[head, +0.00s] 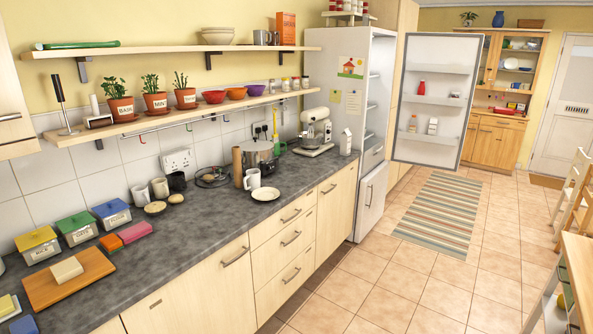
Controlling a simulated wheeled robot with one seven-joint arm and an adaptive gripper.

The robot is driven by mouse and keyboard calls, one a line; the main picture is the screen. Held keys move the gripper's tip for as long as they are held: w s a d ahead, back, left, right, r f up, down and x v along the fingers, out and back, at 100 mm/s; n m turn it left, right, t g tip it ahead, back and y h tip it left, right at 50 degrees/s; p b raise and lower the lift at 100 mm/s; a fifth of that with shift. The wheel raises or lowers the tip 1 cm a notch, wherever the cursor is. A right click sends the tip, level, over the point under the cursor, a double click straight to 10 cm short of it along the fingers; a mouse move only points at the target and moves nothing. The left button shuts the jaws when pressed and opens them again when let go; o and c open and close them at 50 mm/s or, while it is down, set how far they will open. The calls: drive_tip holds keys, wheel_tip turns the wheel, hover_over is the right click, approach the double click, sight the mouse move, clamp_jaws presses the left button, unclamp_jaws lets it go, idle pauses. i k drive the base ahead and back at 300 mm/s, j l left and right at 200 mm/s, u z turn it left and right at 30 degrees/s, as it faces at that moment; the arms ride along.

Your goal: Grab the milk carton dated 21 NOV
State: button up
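A white carton (346,142) stands upright at the far end of the grey counter, beside the fridge. Another small white carton (433,126) with a reddish mark stands on the lower shelf of the open fridge door (470,107). Any date on either carton is too small to read. The fridge (338,87) stands open with its door swung out to the right. Most of its inner shelves are hidden by its side wall. My gripper is not in view.
A striped rug (437,212) lies on the tiled floor before the fridge. A table (580,265) and chairs stand at right. The floor between is clear.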

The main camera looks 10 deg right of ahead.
sight(346, 137)
drive_tip(key=i+l+z, duration=0.35)
drive_tip(key=i, duration=0.6)
drive_tip(key=i+z, duration=0.35)
drive_tip(key=i, duration=2.9)
drive_tip(key=i+u, duration=0.2)
drive_tip(key=i, duration=0.3)
drive_tip(key=i+l+u, duration=0.2)
drive_tip(key=i, duration=0.25)
drive_tip(key=i+l+u, duration=0.2)
drive_tip(key=i, duration=0.25)
